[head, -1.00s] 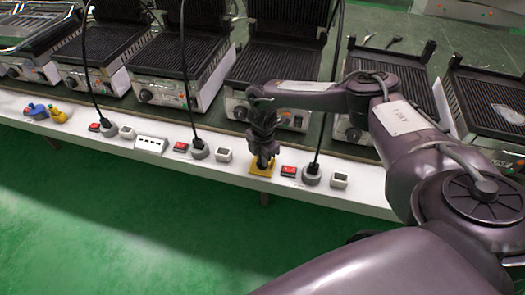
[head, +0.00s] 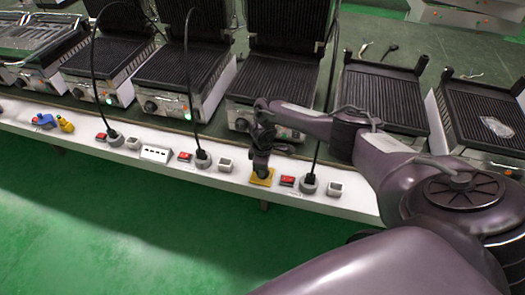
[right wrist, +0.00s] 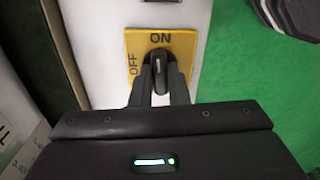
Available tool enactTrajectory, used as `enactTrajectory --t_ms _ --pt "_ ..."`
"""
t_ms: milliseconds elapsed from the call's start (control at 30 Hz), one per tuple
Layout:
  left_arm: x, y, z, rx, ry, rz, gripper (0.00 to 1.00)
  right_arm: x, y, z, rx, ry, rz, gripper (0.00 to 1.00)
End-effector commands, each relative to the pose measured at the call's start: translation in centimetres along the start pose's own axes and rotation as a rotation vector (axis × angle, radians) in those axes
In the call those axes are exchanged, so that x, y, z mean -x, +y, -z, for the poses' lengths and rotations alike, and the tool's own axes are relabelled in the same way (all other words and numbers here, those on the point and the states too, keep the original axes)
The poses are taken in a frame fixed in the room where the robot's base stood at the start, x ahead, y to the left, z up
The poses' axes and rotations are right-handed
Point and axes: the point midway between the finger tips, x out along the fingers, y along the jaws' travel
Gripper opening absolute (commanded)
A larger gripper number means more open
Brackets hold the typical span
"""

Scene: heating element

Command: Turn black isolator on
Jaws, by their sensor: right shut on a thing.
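The black isolator knob (right wrist: 158,65) sits on a yellow plate (right wrist: 185,45) marked ON and OFF. In the right wrist view it stands upright in the picture, its end toward the ON word at the top; OFF is at the left. My right gripper (right wrist: 159,88) is shut on the knob, one finger on each side. In the head view the yellow plate (head: 262,178) is on the white ledge and my right gripper (head: 260,165) comes down onto it, hiding the knob. My left gripper is not in view.
Red switches (head: 287,181) and grey plugs with black cables (head: 309,184) stand close beside the isolator on the white ledge (head: 225,182). Several contact grills (head: 380,100) stand behind it. Blue and yellow plugs (head: 45,121) lie at the left. The green floor in front is clear.

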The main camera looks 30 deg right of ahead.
Motion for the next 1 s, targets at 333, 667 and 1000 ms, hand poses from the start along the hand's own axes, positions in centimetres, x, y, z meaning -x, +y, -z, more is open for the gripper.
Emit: enactTrajectory --t_ms 333,667,1000 --pt "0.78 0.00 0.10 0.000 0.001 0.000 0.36 0.06 0.00 -0.01 -0.108 0.000 0.000 0.00" --pt "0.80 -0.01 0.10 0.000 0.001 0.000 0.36 0.02 0.04 0.00 -0.121 0.000 -0.001 0.00" --pt "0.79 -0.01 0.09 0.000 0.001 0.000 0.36 0.03 0.05 0.01 -0.120 0.001 -0.001 0.36"
